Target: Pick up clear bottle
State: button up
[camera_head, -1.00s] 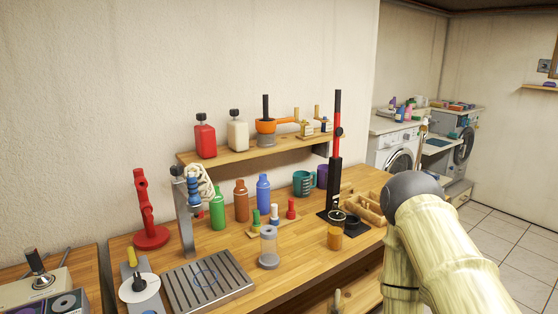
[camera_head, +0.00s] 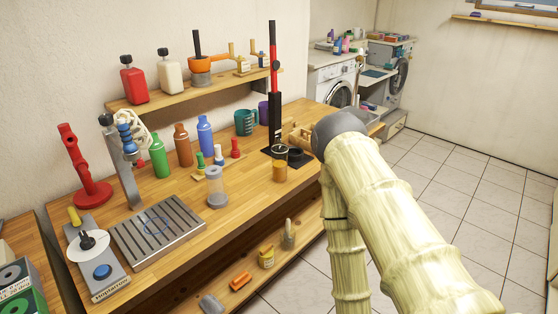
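My arm, with a pale bamboo-like surface, crosses the right side of the view. Its grey elbow is near the bench's right end. My gripper is not in view, so its state and distance from the bottle do not show.
The slatted tray (camera_head: 158,232) lies left of the bottle. An amber jar (camera_head: 280,171) and a tall black-and-red stand (camera_head: 275,95) are to its right. A wall shelf (camera_head: 190,90) hangs behind. Small items lie on the lower shelf (camera_head: 290,262). Tiled floor (camera_head: 450,195) at right is open.

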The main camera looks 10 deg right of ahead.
aim_at(280, 149)
jog(key=k, duration=1.25)
jog(key=z, duration=0.8)
jog(key=i, duration=1.45)
jog(key=u, duration=0.7)
jog(key=i, duration=0.5)
jog(key=u, duration=0.55)
